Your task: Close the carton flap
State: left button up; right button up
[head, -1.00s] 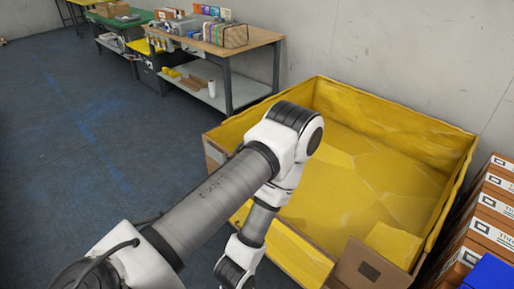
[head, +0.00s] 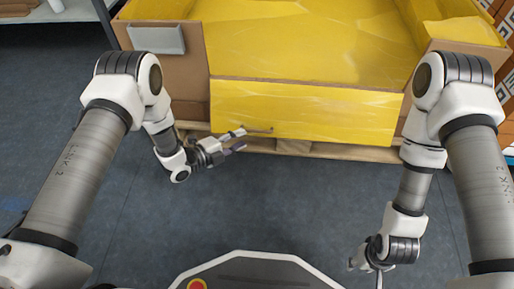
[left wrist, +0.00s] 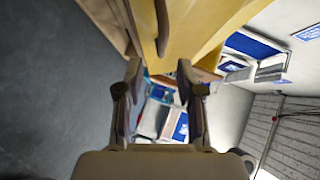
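The carton (head: 158,72) is a large brown cardboard box with a yellow lining, open at the top. Its yellow front flap (head: 305,112) hangs down on the outer front side. My left gripper (head: 256,139) is open and empty at the flap's lower left edge. In the left wrist view its two fingers (left wrist: 160,70) stand apart, with a yellow panel (left wrist: 210,22) just beyond and partly between the tips. Whether they touch it I cannot tell. My right gripper (head: 364,270) hangs low at the right, apart from the carton; its fingers are small and partly hidden.
The carton stands on a wooden pallet (head: 292,147). A grey plate (head: 156,40) is on the carton's front left panel. Orange-and-white boxes (head: 505,20) are stacked at the right. The blue-grey floor (head: 290,195) before the pallet is clear.

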aim_at(258, 131)
pick_arm(q)
jog(key=b+x, duration=0.3)
jog(key=x, duration=0.5)
jog(key=shift+s+r+b, duration=0.1)
jog(key=shift+r+b, duration=0.05)
jog(key=shift+b, duration=0.15)
grip_shut()
